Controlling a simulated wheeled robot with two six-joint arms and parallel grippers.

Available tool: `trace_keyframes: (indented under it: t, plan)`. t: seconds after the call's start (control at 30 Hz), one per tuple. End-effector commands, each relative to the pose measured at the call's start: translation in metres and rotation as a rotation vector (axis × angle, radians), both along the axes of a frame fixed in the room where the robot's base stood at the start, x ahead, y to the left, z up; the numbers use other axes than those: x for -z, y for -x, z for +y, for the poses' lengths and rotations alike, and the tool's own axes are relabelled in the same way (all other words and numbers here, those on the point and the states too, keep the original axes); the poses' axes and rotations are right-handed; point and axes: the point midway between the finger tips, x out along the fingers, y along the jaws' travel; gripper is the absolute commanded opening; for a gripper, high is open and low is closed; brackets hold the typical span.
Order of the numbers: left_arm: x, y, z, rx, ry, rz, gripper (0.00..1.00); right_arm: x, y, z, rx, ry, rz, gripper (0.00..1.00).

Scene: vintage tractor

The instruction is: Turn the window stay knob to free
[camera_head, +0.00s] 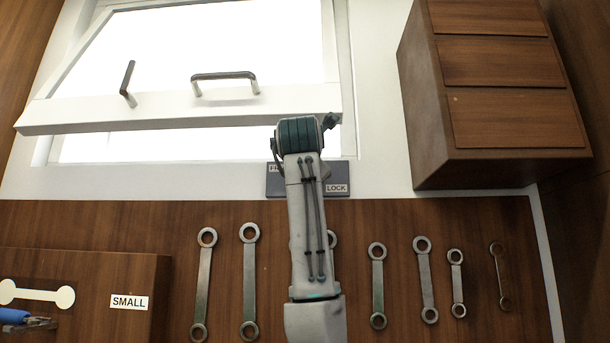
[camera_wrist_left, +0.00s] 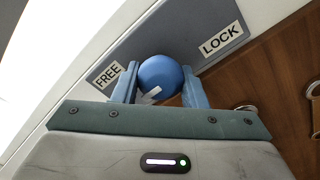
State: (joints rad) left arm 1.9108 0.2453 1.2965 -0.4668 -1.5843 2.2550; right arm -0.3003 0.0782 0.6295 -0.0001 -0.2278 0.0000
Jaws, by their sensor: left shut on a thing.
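The blue round window stay knob (camera_wrist_left: 160,76) sits on a dark grey plate between a FREE label (camera_wrist_left: 109,74) on the left and a LOCK label (camera_wrist_left: 221,39) on the right. A white mark shows on the knob's near side; which label it points to is unclear. My left gripper (camera_wrist_left: 161,92) is shut on the knob, one finger on each side. In the head view my left arm hides the knob and part of the plate (camera_head: 337,175); only its ends show, with LOCK readable. My right gripper is not in view.
A tilted white window sash (camera_head: 180,115) with a grey handle (camera_head: 224,76) and a stay lever (camera_head: 127,80) hangs above. Wooden drawers (camera_head: 515,110) stand right. Several wrenches (camera_head: 249,285) hang on the wooden panel below, beside a SMALL label (camera_head: 129,302).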

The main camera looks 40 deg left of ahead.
Motion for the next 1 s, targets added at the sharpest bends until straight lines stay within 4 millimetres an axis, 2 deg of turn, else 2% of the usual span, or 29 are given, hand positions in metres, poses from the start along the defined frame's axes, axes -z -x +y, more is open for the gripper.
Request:
trace_keyframes:
  t: [0.5,0.53,0.63,1.0]
  plan:
    - [-0.0004,0.0,-0.0001,0.001,0.015,-0.013,0.16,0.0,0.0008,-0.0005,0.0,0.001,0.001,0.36]
    - [-0.0004,0.0,-0.0001,0.001,0.015,-0.013,0.42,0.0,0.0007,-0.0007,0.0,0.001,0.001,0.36]
    - [-0.0003,0.0001,-0.0001,0.0,0.015,-0.013,0.6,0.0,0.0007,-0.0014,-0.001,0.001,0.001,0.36]
    - [0.0009,0.0049,-0.0046,0.001,0.014,-0.014,0.6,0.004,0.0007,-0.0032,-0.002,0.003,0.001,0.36]
